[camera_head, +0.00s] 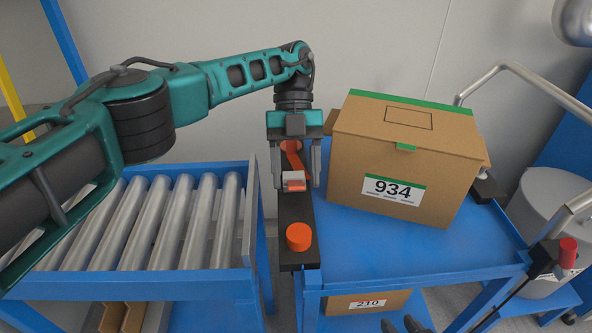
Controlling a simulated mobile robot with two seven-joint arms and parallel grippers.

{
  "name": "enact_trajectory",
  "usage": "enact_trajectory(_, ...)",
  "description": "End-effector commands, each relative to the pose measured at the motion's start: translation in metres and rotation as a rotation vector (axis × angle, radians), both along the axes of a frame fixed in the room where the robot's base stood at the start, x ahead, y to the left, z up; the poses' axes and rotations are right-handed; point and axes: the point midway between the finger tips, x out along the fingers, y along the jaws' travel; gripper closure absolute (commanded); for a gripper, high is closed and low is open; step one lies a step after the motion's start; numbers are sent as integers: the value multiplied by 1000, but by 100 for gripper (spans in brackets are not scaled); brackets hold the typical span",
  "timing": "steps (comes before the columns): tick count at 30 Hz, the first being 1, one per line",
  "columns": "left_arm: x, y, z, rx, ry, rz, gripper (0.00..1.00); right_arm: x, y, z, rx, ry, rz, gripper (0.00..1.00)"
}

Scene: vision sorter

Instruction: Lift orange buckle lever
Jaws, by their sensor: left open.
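A dark narrow plate (296,217) lies between the roller conveyor and the blue cart. On it an orange strap-like buckle lever (293,157) runs toward a pale block with an orange-red face. An orange round knob (299,237) stands at the plate's near end. My left gripper (296,181) points down over the plate. Its two grey fingers are apart, one on each side of the lever and block. I cannot tell whether either finger touches them. The lever's far end is partly hidden under the gripper's body. My right gripper does not show clearly.
A cardboard box marked 934 (390,185) stands close right of my left gripper on the blue cart (400,258). The roller conveyor (160,225) lies left, with a raised side plate. A box marked 210 (345,303) is below. Unclear dark tips show at the bottom edge.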

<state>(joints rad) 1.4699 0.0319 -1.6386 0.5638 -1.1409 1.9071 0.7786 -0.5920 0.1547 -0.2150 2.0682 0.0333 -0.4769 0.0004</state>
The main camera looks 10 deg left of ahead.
Motion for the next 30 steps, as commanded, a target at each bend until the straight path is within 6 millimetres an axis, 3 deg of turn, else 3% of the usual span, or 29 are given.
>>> enact_trajectory(5, 1, 0, 27, -1, -3, 0, 40, 0, 1, 8, 3, 0, -2, 64)
enact_trajectory(13, 0, 0, 93, -1, -3, 0, 40, 0, 1, 23, 6, 1, -4, 64)
enact_trajectory(21, 0, 0, 161, 3, -3, 0, 40, 0, 1, 65, 6, 1, -4, 64)
enact_trajectory(30, 0, 0, 196, 1, -1, -1, 40, 1, -2, 85, -1, -15, -9, 64)
